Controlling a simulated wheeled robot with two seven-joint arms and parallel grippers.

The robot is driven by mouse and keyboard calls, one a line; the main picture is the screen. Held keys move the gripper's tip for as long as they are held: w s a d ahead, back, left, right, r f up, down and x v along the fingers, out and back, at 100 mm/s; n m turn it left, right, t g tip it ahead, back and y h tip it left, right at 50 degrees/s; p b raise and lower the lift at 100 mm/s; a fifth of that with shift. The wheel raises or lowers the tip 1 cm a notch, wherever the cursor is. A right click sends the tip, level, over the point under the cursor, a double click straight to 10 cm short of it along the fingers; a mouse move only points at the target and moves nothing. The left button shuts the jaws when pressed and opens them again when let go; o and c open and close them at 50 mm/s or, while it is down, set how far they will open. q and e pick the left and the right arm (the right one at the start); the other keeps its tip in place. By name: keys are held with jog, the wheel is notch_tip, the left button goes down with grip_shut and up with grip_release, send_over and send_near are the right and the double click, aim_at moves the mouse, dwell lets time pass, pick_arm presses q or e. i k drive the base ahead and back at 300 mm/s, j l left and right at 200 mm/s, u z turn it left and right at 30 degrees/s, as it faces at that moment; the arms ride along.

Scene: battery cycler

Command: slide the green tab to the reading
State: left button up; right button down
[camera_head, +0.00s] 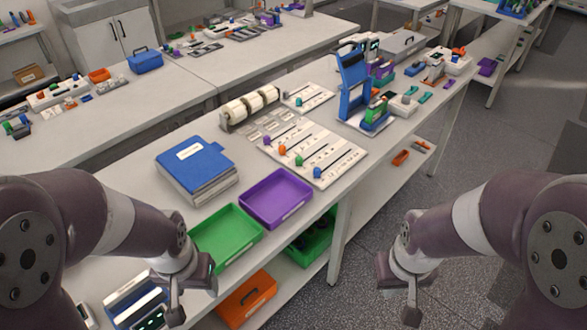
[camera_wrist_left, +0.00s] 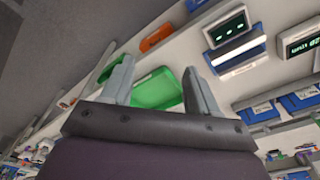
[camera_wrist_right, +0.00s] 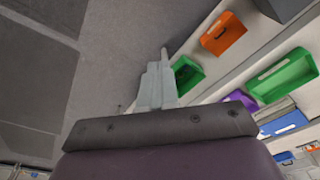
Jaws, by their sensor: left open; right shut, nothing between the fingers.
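The green tab (camera_head: 299,160) is on a white slider board (camera_head: 325,150) on the middle table in the head view. It sits near the front-left end of its dark slot, between an orange tab (camera_head: 282,149) and a blue tab (camera_head: 317,172). A purple tab (camera_head: 267,139) is on the slot farthest left. A device with a lit display (camera_wrist_left: 231,31) shows in the left wrist view; I cannot read its value. My left gripper (camera_head: 194,290) is open and empty, low and left of the board. My right gripper (camera_head: 411,300) is shut and empty over the floor, right of the table.
A purple tray (camera_head: 277,197), a green tray (camera_head: 226,238) and a blue binder (camera_head: 195,170) lie in front of the board. A roll holder (camera_head: 249,107) stands behind it, and a tall blue stand (camera_head: 352,80) to its right. Orange and green bins are on the lower shelf.

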aim_at(298, 160)
jog(key=i+l, duration=0.9)
jog(key=i, duration=0.25)
jog(key=i+l+u, duration=0.1)
jog(key=u, duration=0.4)
jog(key=i+l+u, duration=0.15)
jog(key=u, duration=0.35)
jog(key=l+u, duration=0.15)
jog(key=u, duration=0.3)
jog(key=i+l, duration=0.05)
